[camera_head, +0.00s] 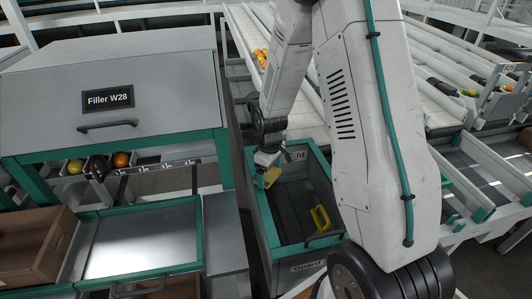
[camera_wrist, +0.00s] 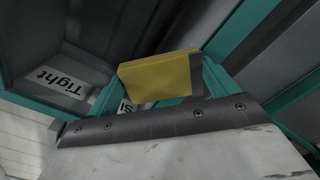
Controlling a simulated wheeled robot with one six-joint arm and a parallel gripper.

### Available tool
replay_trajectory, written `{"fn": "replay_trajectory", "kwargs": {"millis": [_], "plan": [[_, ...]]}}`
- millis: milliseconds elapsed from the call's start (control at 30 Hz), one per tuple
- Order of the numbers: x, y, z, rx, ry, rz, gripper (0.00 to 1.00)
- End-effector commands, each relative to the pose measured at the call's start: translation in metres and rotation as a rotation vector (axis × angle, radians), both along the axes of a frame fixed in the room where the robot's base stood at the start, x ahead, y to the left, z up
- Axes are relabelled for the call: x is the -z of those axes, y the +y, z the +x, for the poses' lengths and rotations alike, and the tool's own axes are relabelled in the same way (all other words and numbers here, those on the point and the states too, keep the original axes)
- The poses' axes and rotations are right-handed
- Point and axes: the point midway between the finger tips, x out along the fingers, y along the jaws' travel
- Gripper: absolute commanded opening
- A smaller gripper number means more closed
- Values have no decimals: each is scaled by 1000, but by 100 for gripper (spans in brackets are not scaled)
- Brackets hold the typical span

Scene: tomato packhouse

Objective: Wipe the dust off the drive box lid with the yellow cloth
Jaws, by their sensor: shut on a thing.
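My gripper (camera_head: 268,163) hangs over the far left part of a teal-rimmed grey box (camera_head: 259,212), left of my arm. It is shut on the yellow cloth (camera_head: 271,177), which looks like a small folded pad. In the wrist view the cloth (camera_wrist: 155,77) sits at the fingertips. I cannot tell whether the cloth touches a surface. The box has a dark recessed inside; which part is the drive box lid, and any dust on it, I cannot make out. A yellow handle-like piece (camera_head: 320,218) stands inside the box.
A "Guard" label (camera_head: 307,266) is on the box front; a "Tight" label (camera_wrist: 60,82) shows in the wrist view. The filler cabinet "Filler W28" (camera_head: 107,98) stands left, with a cardboard box (camera_head: 35,245) below. Conveyor lanes (camera_head: 445,100) lie right and behind.

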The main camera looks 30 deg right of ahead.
Motion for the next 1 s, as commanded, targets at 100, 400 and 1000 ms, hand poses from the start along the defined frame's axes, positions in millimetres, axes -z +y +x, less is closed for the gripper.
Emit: {"fn": "replay_trajectory", "kwargs": {"millis": [100,400,1000], "plan": [[-12,2,1,0,-5,-1,58],[-46,6,1,-6,-3,-1,58],[-83,9,1,-10,-1,0,58]]}}
